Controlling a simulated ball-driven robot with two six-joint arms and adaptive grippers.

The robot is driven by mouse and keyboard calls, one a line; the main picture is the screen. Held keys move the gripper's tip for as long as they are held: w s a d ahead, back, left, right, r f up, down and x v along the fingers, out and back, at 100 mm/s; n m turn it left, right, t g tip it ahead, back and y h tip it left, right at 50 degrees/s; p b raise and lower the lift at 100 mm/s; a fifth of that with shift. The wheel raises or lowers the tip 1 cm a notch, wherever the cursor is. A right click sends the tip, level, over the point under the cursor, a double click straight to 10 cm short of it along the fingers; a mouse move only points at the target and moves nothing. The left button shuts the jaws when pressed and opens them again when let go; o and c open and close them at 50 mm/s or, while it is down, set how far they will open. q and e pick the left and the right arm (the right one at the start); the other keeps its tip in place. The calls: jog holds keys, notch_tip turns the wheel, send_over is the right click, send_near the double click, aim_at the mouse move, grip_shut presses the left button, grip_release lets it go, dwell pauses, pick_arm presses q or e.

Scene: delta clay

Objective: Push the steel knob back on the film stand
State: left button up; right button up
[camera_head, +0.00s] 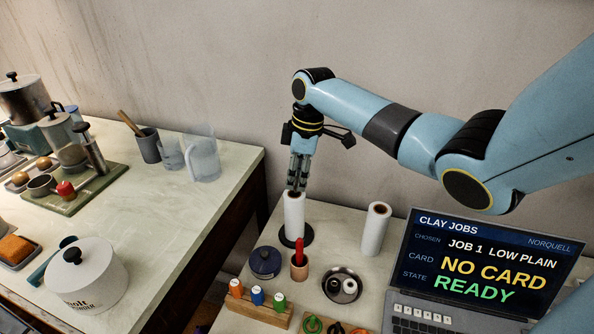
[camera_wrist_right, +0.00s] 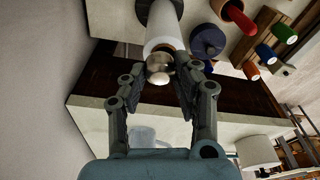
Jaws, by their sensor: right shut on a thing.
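The film stand holds an upright white film roll (camera_head: 294,216) on a dark round base (camera_head: 283,241) near the back left of the right-hand table. In the right wrist view the roll (camera_wrist_right: 165,28) runs away from my gripper. The steel knob (camera_wrist_right: 158,77) shows at the near end of the roll, between my fingertips. My right gripper (camera_head: 298,186) points down over the top of the roll and is shut on the knob. In the head view the fingers hide the knob. Whether the knob is seated on the stand I cannot tell. My left gripper is not in view.
A second white roll (camera_head: 374,229) stands to the right, beside the laptop (camera_head: 470,262). A pot with a red-handled tool (camera_head: 299,268), a blue lidded jar (camera_head: 265,263) and a metal dish (camera_head: 342,271) stand in front. A gap separates the left counter (camera_head: 215,215).

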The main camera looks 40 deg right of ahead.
jog(key=shift+p, duration=0.3)
dwell(0.5)
jog(key=o, duration=1)
jog(key=shift+o, duration=0.5)
jog(key=o, duration=0.4)
jog(key=shift+r, duration=0.1)
notch_tip(320, 180, up, 7)
jog(key=p, duration=0.7)
jog(key=shift+p, duration=0.3)
